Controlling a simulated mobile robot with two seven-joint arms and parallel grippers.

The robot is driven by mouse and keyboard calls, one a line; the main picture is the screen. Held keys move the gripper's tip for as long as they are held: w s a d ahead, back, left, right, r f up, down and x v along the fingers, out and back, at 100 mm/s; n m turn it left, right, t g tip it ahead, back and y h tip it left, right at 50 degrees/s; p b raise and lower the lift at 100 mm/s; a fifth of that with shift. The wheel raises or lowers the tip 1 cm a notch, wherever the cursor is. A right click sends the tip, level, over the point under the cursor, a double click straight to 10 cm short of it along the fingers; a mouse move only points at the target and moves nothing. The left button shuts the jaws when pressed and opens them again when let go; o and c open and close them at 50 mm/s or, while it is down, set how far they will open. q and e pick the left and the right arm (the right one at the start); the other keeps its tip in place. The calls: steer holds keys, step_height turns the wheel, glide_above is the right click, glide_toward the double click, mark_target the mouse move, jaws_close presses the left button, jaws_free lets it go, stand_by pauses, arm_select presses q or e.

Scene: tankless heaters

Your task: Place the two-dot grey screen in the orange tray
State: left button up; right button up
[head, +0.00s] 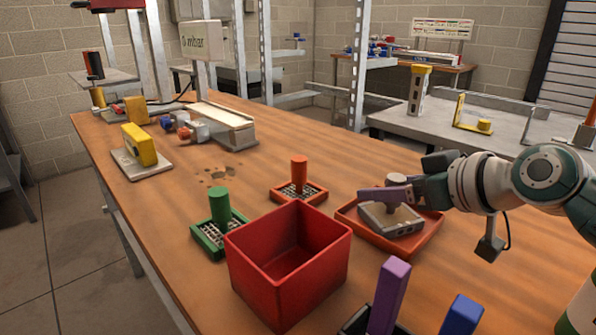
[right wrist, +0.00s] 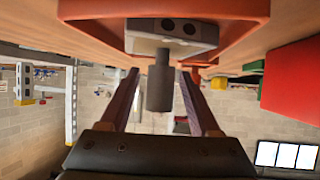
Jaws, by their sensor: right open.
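The grey screen (head: 399,222) is a light block with two dark dots on its side, seen in the right wrist view (right wrist: 176,30), and a grey upright handle (right wrist: 160,82). It sits inside the outline of the shallow orange tray (head: 408,249); I cannot tell whether it lies fully flat on the floor. The tray's rim also shows in the right wrist view (right wrist: 190,9). My right gripper (head: 375,194) is open, its two purplish fingers (right wrist: 160,80) on either side of the handle, with visible gaps. My left gripper is not in view.
A red open box (head: 290,262) stands left of the tray. Orange-handled (head: 299,172) and green-handled (head: 220,205) screens stand in trays beyond it. Purple (head: 390,295) and blue (head: 462,315) handles rise at the near edge. A scale (head: 225,122) and yellow device (head: 139,145) stand farther back.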

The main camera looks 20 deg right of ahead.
steer(key=p+v, duration=0.1)
steer(key=v, duration=0.5)
